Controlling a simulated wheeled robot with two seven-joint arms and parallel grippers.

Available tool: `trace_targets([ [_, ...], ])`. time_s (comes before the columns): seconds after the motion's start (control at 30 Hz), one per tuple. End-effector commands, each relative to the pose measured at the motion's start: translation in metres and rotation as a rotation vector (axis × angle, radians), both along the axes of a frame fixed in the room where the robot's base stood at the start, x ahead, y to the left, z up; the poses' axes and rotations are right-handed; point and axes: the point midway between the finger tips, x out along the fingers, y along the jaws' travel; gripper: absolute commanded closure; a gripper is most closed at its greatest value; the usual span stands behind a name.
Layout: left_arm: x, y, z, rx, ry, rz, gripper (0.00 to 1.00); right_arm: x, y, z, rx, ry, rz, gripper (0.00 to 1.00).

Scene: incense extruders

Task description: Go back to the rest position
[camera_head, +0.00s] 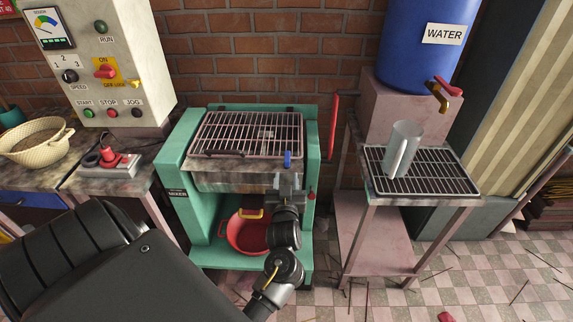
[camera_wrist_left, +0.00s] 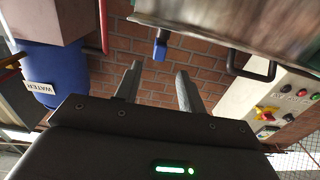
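My left gripper (camera_head: 289,180) is in front of the green mixer (camera_head: 187,150), just below a small blue handle (camera_head: 287,158) at the front edge of its grate. The left wrist view shows the gripper's two fingers (camera_wrist_left: 158,78) apart with nothing between them. The blue handle (camera_wrist_left: 160,47) hangs beyond the fingertips there, apart from them. In the head view the fingertips are small and hard to make out. My right gripper is in neither view.
A red basin (camera_head: 240,236) with a yellow grip sits low inside the mixer. A control panel (camera_head: 90,75) and a basket (camera_head: 36,142) are at left. Tiled floor is open at lower right.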

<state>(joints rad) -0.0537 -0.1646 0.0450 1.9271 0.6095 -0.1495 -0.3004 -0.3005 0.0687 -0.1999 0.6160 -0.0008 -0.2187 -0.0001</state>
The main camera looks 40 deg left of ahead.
Motion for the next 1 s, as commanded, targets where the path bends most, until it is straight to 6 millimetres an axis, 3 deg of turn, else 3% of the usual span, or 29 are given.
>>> trace_targets([
  [0.2,-0.01,-0.007,0.001,0.0,-0.001,0.001,0.6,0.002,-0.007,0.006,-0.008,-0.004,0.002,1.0],
  [0.77,-0.009,-0.009,-0.003,0.001,0.006,-0.005,0.6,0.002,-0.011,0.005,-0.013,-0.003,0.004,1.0],
  [0.87,-0.005,-0.017,-0.025,0.003,0.052,-0.04,0.6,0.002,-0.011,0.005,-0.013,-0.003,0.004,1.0],
  [0.97,0.0,-0.036,-0.073,0.003,0.151,-0.118,0.6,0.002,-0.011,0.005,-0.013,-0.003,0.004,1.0],
  [1.0,0.0,-0.045,-0.1,0.002,0.205,-0.159,0.6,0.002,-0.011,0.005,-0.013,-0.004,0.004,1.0],
])
